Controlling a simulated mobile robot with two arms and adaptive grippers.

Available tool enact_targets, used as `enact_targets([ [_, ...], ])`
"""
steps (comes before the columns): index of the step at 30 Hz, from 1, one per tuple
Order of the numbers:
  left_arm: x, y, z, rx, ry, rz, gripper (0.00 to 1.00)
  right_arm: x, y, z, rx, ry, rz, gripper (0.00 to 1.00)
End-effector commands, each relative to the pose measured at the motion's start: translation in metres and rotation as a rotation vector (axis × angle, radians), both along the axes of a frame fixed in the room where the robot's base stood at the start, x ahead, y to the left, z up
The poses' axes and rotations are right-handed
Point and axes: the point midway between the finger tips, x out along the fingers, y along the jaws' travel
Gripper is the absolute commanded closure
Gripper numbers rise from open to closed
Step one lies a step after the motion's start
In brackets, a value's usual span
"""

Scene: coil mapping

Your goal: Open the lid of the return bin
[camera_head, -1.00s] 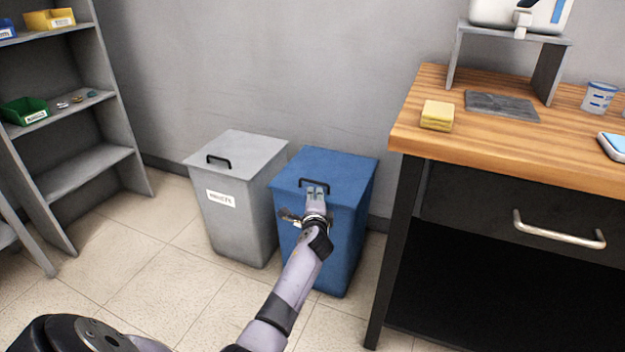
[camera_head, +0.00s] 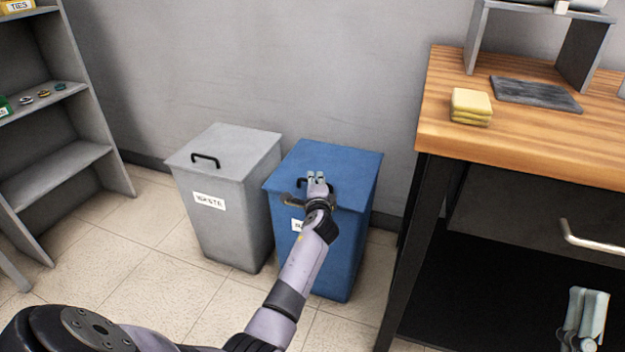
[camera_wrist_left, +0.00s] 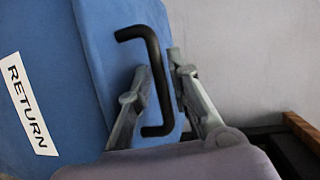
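The blue return bin (camera_head: 322,240) stands on the floor with its lid (camera_head: 335,165) down flat. It shows in the left wrist view with a white RETURN label (camera_wrist_left: 28,104) on its front. My left gripper (camera_head: 316,180) is at the lid's black handle, which it partly hides in the head view. In the left wrist view the handle's bar (camera_wrist_left: 158,75) lies between the two fingers of my left gripper (camera_wrist_left: 162,66). Some gap shows between the fingers, so they look open around the bar. My right gripper (camera_head: 586,308) is at the lower right, its finger gap unclear.
A grey waste bin (camera_head: 222,210), its lid down, stands close left of the blue bin. A wooden-topped workbench (camera_head: 455,147) with a drawer stands on the right. A grey shelf (camera_head: 75,140) is at the left. Tiled floor (camera_head: 150,245) is clear before the bins.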

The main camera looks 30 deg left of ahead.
Motion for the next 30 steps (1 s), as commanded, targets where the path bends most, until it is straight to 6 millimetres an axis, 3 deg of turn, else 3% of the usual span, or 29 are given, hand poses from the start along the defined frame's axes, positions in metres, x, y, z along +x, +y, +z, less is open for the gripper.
enact_targets([
  [10, 0.0003, -0.0008, 0.0, -0.001, -0.001, 0.0, 0.82, -0.0027, -0.0003, 0.0028, 0.006, -0.02, 0.001, 0.6],
  [18, 0.0002, -0.0006, -0.0002, -0.001, -0.001, 0.0, 1.0, -0.0025, -0.0004, 0.0027, 0.006, -0.019, 0.001, 0.6],
  [30, 0.0001, -0.0005, -0.0006, -0.001, 0.0, 0.0, 1.0, -0.0023, -0.0005, 0.0026, 0.005, -0.019, 0.0, 0.6],
])
